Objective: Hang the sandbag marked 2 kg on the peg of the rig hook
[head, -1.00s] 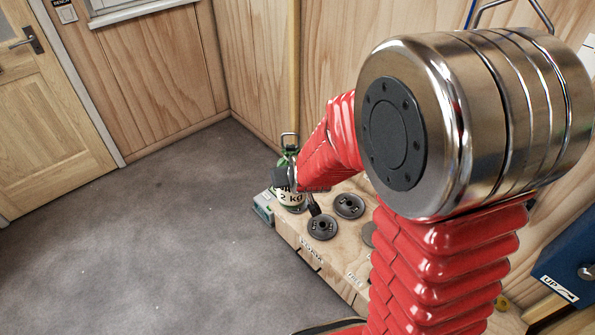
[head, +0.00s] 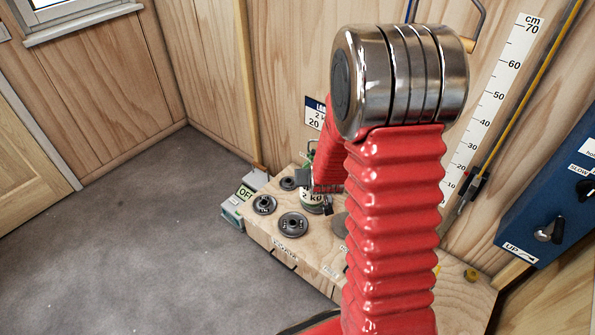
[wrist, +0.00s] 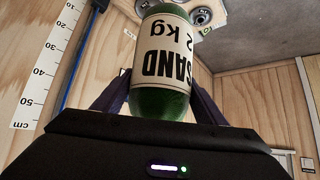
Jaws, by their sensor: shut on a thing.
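The sandbag marked 2 kg is a green bottle-shaped bag (head: 314,208) with a white label, partly hidden behind my red arm in the head view. In the wrist view the sandbag (wrist: 163,65) fills the top middle, its "SAND 2 kg" label upside down. My gripper (wrist: 160,108) is shut on it, with a dark finger on each side. In the head view my gripper (head: 308,180) is mostly hidden by my arm. A bent grey metal bar (head: 480,22) with a tan end shows at top right; I cannot tell whether it is the rig hook.
The wooden bench (head: 315,257) carries several dark disc weights, including one at the front (head: 292,224). A box with an OFF display (head: 241,200) stands at its left end. A cm scale (head: 490,105) and a blue control panel (head: 560,200) are on the right wall.

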